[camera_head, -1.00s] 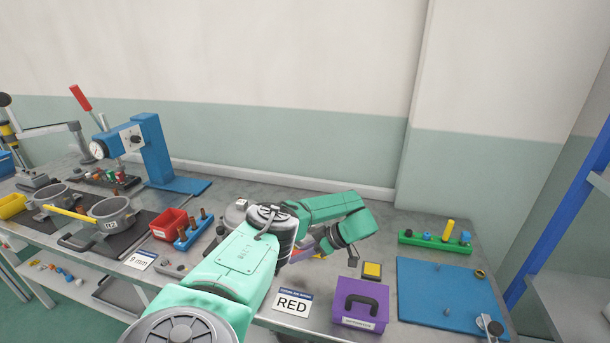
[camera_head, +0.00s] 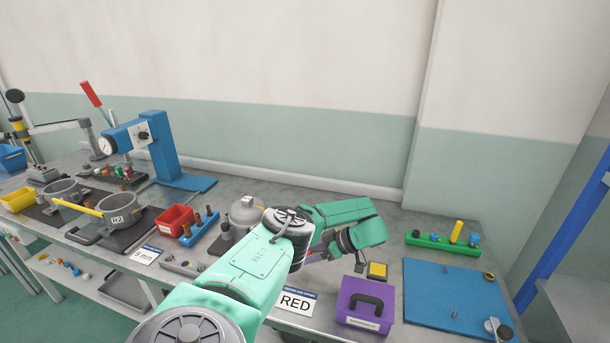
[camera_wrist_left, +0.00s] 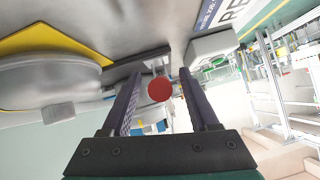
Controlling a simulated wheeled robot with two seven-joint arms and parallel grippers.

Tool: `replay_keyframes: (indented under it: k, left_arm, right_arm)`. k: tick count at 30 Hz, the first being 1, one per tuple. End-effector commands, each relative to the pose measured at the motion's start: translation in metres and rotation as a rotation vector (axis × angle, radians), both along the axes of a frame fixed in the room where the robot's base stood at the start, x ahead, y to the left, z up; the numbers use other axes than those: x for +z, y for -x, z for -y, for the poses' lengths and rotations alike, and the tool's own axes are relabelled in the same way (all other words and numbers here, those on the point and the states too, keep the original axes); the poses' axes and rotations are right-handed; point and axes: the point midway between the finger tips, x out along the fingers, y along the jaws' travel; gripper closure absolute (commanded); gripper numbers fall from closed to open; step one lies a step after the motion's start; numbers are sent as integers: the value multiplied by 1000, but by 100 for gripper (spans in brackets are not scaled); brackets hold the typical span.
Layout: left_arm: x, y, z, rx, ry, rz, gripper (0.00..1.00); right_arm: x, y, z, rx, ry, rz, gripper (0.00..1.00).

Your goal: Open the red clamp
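In the left wrist view a round red end (camera_wrist_left: 159,89), seen end-on, sits between the two fingers of my left gripper (camera_wrist_left: 160,92). It looks like the tip of the red clamp's handle; the rest of the clamp is mostly hidden behind it. The fingers are apart, with a gap on both sides of the red end. In the head view my left gripper (camera_head: 314,252) is low over the bench, behind the RED card (camera_head: 295,302), and my forearm and wrist hide much of it. My right gripper is not in view.
A grey domed vessel (camera_head: 246,211) stands left of my wrist. A purple box (camera_head: 362,304), a yellow button (camera_head: 377,270) and a blue plate (camera_head: 454,292) are to the right. A red bin (camera_head: 175,219) and blue press (camera_head: 160,150) are at left.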

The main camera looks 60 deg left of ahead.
Motion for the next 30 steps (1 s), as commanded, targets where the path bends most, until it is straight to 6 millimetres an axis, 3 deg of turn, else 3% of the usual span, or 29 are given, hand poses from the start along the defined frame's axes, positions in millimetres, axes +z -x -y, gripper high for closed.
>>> replay_keyframes:
  k: [8, 14, 21, 30]
  left_arm:
    - [6, -9, 8, -1, -1, 3, 39]
    - [29, -35, 36, -2, -1, 6, 39]
    - [68, -70, 75, -1, -4, 4, 39]
    - [82, -83, 88, 0, -1, 1, 39]
  right_arm:
    - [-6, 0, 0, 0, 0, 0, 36]
    - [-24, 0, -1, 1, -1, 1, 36]
    - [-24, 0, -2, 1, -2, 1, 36]
    - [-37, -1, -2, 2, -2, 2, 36]
